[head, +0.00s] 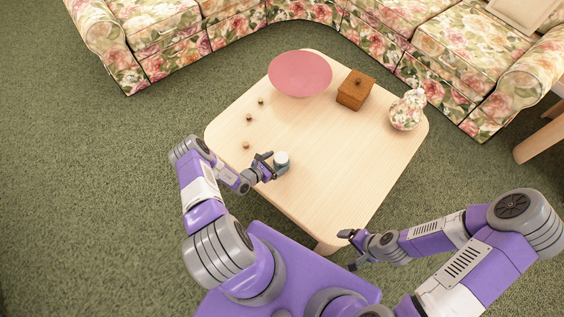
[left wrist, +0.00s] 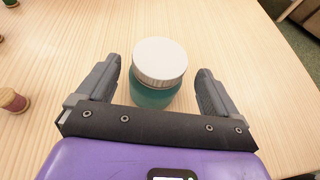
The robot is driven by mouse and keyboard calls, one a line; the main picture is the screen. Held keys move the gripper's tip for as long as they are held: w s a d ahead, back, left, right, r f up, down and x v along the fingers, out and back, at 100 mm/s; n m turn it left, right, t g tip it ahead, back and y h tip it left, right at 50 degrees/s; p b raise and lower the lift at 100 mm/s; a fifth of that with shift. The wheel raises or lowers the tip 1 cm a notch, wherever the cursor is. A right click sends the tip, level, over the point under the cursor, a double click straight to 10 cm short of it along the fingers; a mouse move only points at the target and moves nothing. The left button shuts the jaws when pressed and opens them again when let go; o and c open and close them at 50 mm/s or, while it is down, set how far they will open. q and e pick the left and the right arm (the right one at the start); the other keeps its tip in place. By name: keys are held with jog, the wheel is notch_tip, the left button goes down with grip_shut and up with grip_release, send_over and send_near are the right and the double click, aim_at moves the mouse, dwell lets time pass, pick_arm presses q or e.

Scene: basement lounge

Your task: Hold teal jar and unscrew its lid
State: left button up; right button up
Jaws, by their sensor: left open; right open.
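The teal jar (left wrist: 153,94) stands upright on the light wooden table, with its white lid (left wrist: 160,61) on top. In the head view the lid (head: 281,158) shows at the near left part of the table, and little of the jar's body can be seen. My left gripper (left wrist: 157,85) is open, with one finger on each side of the jar and a visible gap on both sides. In the head view my left gripper (head: 270,166) is beside the jar. My right gripper (head: 350,250) is open and empty, off the table's near right edge.
The table (head: 330,190) also holds a pink bowl (head: 300,72), a brown wooden box (head: 356,90) and a floral lidded jar (head: 407,110) toward the back. A floral sofa (head: 180,35) stands behind. The table's right middle is clear.

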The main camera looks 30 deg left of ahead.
aim_at(280, 158)
pick_arm(q)
jog(key=b+x, duration=0.1)
jog(key=x, duration=0.1)
jog(key=b+x, duration=0.1)
jog(key=x, duration=0.2)
jog(key=shift+w+r, duration=0.15)
jog(key=shift+r, duration=0.2)
jog(key=c, duration=1.1)
jog(key=shift+a+r+p, duration=0.1)
jog(key=shift+r+p, duration=0.2)
jog(key=shift+r, duration=0.05)
jog(key=shift+c, duration=1)
notch_tip(280, 158, up, 9)
jog(key=p, duration=0.4)
jog(key=shift+r, duration=0.15)
jog(key=o, duration=0.6)
jog(key=c, duration=0.9)
